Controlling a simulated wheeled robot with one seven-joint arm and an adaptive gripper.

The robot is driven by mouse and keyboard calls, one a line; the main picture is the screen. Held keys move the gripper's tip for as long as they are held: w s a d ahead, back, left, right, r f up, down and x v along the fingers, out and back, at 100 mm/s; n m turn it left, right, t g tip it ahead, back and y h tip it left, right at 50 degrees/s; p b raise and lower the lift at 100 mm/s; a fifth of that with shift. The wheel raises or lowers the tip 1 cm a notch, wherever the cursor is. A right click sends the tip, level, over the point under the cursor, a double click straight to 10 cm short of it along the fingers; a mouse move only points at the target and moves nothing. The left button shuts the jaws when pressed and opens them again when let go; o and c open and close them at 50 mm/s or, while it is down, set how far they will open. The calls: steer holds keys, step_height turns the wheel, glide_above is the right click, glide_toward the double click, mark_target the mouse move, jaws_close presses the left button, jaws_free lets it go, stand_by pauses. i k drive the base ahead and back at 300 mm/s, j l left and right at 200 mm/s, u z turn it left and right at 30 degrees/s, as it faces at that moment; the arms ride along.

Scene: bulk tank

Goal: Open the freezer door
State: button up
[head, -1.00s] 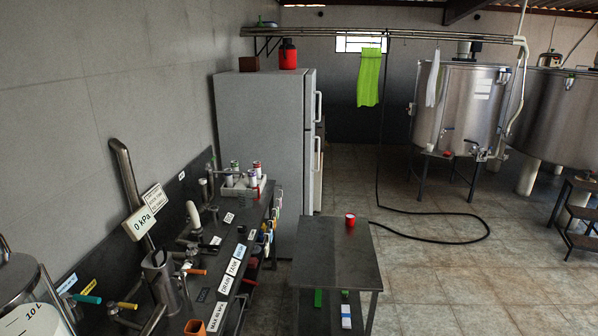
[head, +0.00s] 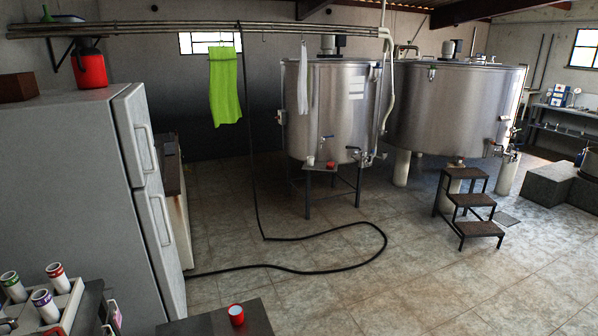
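A grey-white two-door fridge-freezer (head: 75,160) stands at the left in the head view, seen from its side and front edge. Its upper door (head: 136,135) is narrower in height than the lower door (head: 165,240), and both look shut. The upper door has a vertical handle (head: 146,148) on its front. The lower door has a longer handle (head: 161,220). Which door is the freezer's is not marked. My gripper is not in view.
A dark table with a red cup (head: 236,314) is at the bottom, near the fridge. A counter with a rack of tubes (head: 42,305) is at bottom left. A black hose (head: 330,268) lies on the tiles. Steel tanks (head: 455,110) and steps (head: 468,205) stand farther right.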

mark_target(130, 108)
steer(key=i+l, duration=0.15)
steer(key=i, duration=0.25)
steer(key=i+l, duration=0.15)
steer(key=i, duration=0.25)
steer(key=i+l, duration=0.15)
steer(key=i, duration=0.25)
steer(key=i+u, duration=0.2)
steer(key=u, duration=0.25)
steer(key=i+l+u, duration=0.1)
steer(key=u, duration=0.3)
steer(key=i+u, duration=0.1)
steer(key=u, duration=0.25)
steer(key=i+u, duration=0.1)
steer(key=u, duration=0.25)
steer(key=i+l+u, duration=0.1)
steer(key=u, duration=0.3)
